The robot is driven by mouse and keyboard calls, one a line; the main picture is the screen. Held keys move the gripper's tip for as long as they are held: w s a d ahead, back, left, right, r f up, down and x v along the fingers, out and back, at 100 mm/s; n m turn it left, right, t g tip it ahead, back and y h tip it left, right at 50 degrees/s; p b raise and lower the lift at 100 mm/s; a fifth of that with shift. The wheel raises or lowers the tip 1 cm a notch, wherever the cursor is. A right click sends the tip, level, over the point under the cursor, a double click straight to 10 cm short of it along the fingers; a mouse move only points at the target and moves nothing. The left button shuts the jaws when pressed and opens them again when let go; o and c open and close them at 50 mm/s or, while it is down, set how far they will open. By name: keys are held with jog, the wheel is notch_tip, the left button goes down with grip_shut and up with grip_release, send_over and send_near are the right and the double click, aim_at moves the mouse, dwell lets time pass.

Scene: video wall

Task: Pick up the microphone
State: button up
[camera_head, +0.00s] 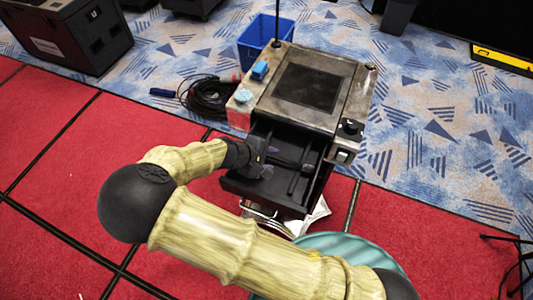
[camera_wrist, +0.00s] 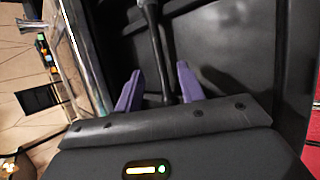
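A black microphone (camera_wrist: 157,45) with a slim handle lies in an open black drawer (camera_wrist: 225,50). In the wrist view its handle runs from the top edge down between the two purple fingers of my gripper (camera_wrist: 159,72). The fingers are apart, with gaps on both sides of the handle; I cannot tell their height above it. In the head view my gripper (camera_head: 270,160) is at the left part of the drawer (camera_head: 240,186), and a dark slim shape, likely the microphone (camera_head: 300,172), lies to its right. The microphone's top end is cut off in the wrist view.
The drawer belongs to a worn metal console (camera_head: 345,85) with a dark top panel and knobs. Drawer walls stand close around my gripper. A blue bin (camera_head: 252,45) and coiled black cable (camera_head: 205,97) are behind. A teal round object (camera_head: 345,250) is in front.

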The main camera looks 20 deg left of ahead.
aim_at(280, 160)
jog(key=p+x, duration=0.2)
jog(key=x, duration=0.2)
jog(key=shift+w+d+f, duration=0.1)
jog(key=shift+w+f, duration=0.15)
jog(key=shift+f, duration=0.05)
grip_shut()
